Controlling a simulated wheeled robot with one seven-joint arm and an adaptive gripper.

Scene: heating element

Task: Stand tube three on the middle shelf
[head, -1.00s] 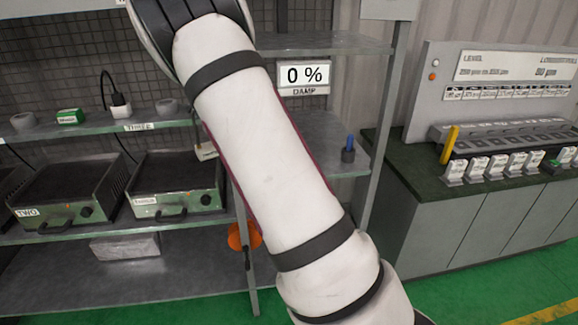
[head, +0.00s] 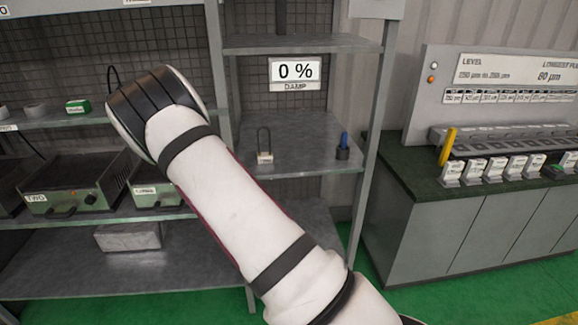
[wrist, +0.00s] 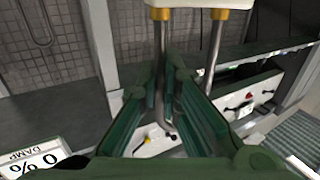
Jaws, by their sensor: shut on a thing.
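My gripper (wrist: 166,92) shows in the wrist view with its green fingers shut on a metal tube (wrist: 160,48). The tube has two rods hanging from a white block (wrist: 196,4) with brass-coloured collars. I cannot read a number on it. In the head view my arm hides the gripper and the tube.
Green heater boxes (head: 75,190) sit on the left shelves. A shelf post (head: 372,130) borders the bay's right side. A cabinet (head: 450,230) with instruments stands at the right.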

